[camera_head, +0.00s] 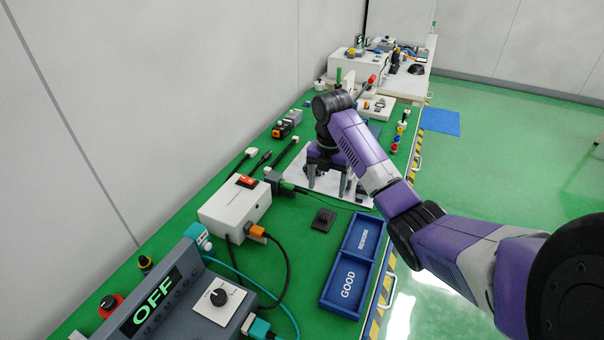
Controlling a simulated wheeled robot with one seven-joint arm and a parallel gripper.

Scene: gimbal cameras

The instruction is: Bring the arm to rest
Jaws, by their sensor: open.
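My arm, purple and grey, reaches from the lower right over the green workbench (175,213). My gripper (327,186) points down over a white board (301,172) in the middle of the bench. Its two grey fingers are apart, and I see nothing between them. I cannot tell whether the fingertips touch the board. The arm hides part of the board and the bench behind it.
A blue tray (324,296) marked GOOD stands at the bench's right edge. A white box with a red switch (235,211) and a grey unit reading OFF (187,300) stand nearer. Cables cross the bench. Green floor lies open at right.

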